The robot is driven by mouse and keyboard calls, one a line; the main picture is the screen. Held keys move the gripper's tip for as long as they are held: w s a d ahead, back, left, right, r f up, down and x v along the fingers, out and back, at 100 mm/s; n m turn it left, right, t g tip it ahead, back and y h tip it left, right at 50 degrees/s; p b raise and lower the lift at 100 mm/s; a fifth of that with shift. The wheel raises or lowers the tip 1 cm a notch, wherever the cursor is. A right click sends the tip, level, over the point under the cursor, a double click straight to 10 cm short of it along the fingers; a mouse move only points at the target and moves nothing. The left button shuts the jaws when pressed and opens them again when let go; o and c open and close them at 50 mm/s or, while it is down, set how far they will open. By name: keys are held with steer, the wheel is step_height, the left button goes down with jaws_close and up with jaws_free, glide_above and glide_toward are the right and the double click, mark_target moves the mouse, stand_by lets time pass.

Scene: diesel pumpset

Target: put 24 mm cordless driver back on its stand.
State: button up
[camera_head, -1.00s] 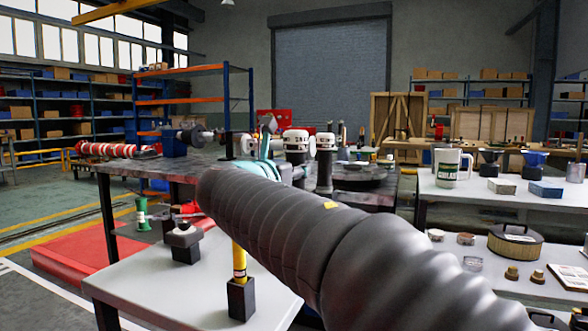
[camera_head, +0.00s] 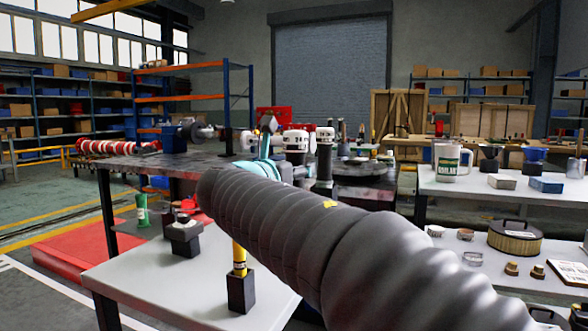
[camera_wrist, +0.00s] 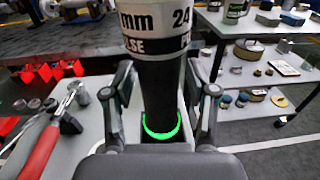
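The 24 mm cordless driver (camera_wrist: 162,85) stands upright in the wrist view. It has a white head marked "24 mm" over a black body. A bright green ring (camera_wrist: 161,132) circles its low end, above a dark block-like shape that may be its stand; whether the two touch cannot be told. In the head view my thick dark arm hides the gripper.
A yellow tool (camera_head: 239,257) stands in a black block on the near grey table (camera_head: 150,285). A red-handled tool (camera_wrist: 40,152) and metal sockets lie left of my gripper. A white table (camera_head: 500,207) with a mug (camera_head: 451,163) is at the right.

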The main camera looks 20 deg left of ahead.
steer(key=shift+f, duration=0.15)
steer(key=s+a, duration=0.1)
steer(key=s, duration=1.1)
steer(key=shift+a, duration=0.35)
